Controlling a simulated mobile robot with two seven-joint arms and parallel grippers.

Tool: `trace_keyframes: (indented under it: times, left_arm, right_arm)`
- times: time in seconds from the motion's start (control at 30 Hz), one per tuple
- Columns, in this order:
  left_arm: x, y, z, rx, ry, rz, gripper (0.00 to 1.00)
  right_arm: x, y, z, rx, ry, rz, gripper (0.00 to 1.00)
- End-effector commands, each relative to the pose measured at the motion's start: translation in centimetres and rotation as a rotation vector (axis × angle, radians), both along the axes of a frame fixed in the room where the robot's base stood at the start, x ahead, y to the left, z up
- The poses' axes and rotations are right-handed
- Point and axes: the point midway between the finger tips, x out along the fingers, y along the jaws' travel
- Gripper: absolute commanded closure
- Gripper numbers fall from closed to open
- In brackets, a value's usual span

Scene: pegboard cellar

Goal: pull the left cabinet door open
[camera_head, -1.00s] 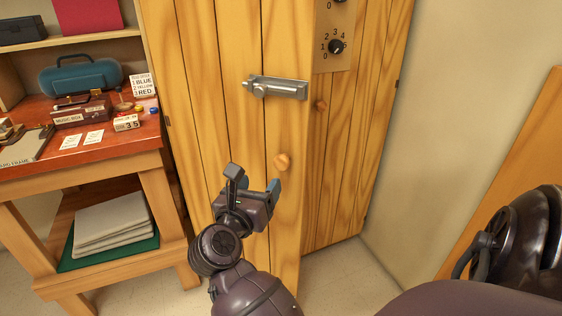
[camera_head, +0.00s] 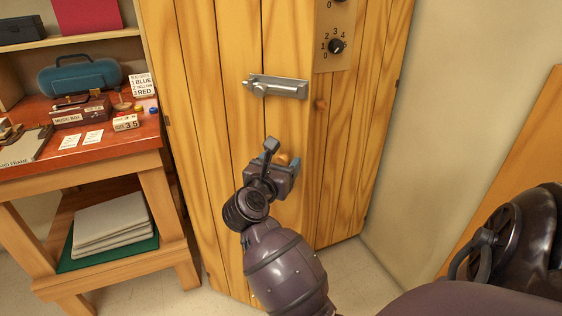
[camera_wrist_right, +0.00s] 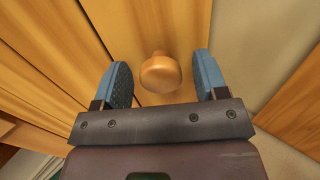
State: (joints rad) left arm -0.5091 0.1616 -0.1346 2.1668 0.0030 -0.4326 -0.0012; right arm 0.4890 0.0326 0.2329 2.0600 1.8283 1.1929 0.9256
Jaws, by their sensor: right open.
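The left cabinet door (camera_head: 235,120) is tall, of yellow wood planks, and appears to stand slightly ajar; its lower right part is hidden by my right arm. Its round wooden knob (camera_head: 284,158) is partly hidden behind my right gripper (camera_head: 280,170) in the head view. In the right wrist view the knob (camera_wrist_right: 160,73) sits between the two blue fingers of the open gripper (camera_wrist_right: 163,82), with a gap on each side. A metal latch (camera_head: 278,87) is on the door above the knob. My left gripper is not in view.
The right cabinet door (camera_head: 350,150) has its own knob (camera_head: 320,104) and a dial panel (camera_head: 335,45). A red-topped workbench (camera_head: 90,152) with several small items stands close on the left. A pale wall (camera_head: 460,90) is on the right.

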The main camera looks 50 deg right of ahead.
Motion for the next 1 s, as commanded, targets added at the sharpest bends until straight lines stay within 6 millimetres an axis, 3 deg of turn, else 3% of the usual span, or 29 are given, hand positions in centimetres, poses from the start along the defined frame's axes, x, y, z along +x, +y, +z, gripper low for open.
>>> trace_keyframes:
  times: [0.4,0.83,1.0]
  left_arm:
    - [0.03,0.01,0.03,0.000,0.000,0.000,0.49]
    - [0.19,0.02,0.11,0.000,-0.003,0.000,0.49]
    - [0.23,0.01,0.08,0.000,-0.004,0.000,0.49]
  right_arm:
    - [0.27,-0.71,0.01,0.001,0.000,0.000,0.34]
    - [0.26,-0.68,0.01,0.001,0.000,0.000,0.98]
    - [0.36,-0.62,-0.02,0.001,0.000,-0.001,1.00]
